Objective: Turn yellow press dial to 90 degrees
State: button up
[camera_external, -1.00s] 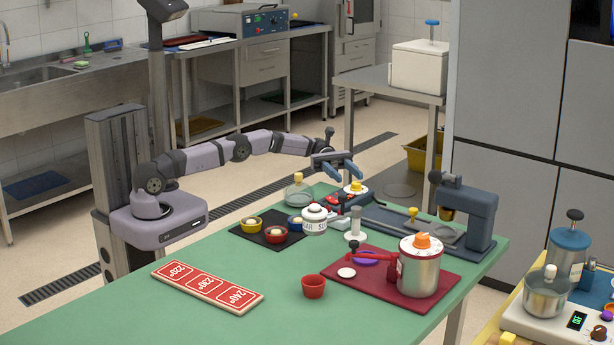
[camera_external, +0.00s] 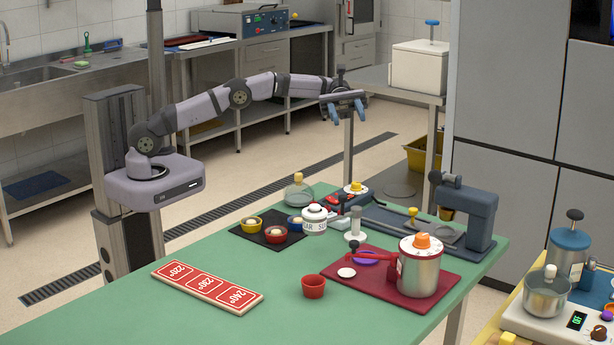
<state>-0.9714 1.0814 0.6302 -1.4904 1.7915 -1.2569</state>
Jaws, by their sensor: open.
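A yellow dial (camera_external: 355,187) sits on a white round base, at the far edge of the green table on a low unit with red and dark parts. Its angle is too small to read. The blue-grey press (camera_external: 468,215) stands to its right, with a small yellow-topped knob (camera_external: 413,211) beside it. My gripper (camera_external: 347,115) hangs in the air, well above the yellow dial in the picture. Its two blue fingers point down, apart, with nothing between them. It touches nothing.
A steel canister (camera_external: 419,268) stands on a red board (camera_external: 446,284) nearer the front. The green table (camera_external: 200,262) is clear around the red temperature plaque (camera_external: 208,287).

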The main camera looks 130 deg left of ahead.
jog(key=w+d+r+g+p, duration=0.25)
jog(key=d+r+p, duration=0.25)
jog(key=d+r, duration=0.25)
jog(key=m+g+y+p, duration=0.4)
jog(key=m+g+y, duration=0.2)
jog(key=m+y, duration=1)
send_near(356, 183)
jog(key=shift+s+a+f+m+t, duration=0.15)
jog(key=shift+a+f+m+t, duration=0.2)
jog(key=shift+m, duration=0.35)
jog(key=shift+f, duration=0.1)
jog(key=shift+p+x, duration=1.15)
jog(key=shift+x, duration=2.4)
